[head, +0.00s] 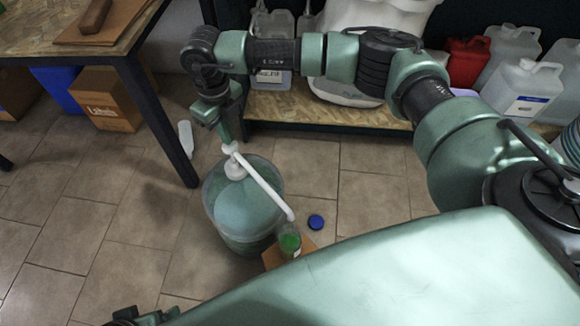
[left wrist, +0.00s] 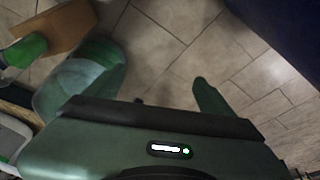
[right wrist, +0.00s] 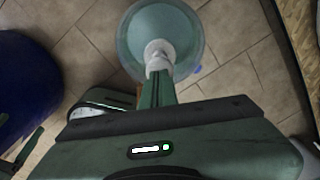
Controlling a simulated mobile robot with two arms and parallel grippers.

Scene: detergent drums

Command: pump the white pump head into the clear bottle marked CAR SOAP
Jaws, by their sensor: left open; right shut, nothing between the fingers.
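A translucent drum (head: 222,196) with pale blue-green contents stands on the floor. It also shows in the right wrist view (right wrist: 190,22). A white pump head (head: 262,180) rises from its top, its long spout slanting right and down. The spout's end is at the mouth of a small clear bottle (head: 290,243) with green on it or in it; its marking is unreadable. My right gripper (head: 231,146) is shut and empty at the top of the pump; contact is unclear. My left gripper (left wrist: 152,72) is open and empty, apart from the drum and bottle.
The bottle stands on a cardboard box (head: 272,258). A blue cap (head: 316,221) lies on the floor beside it. A table (head: 50,42) with a dark leg is at left. A shelf (head: 330,112) with jugs is behind. A white bottle (head: 186,138) is near the table leg.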

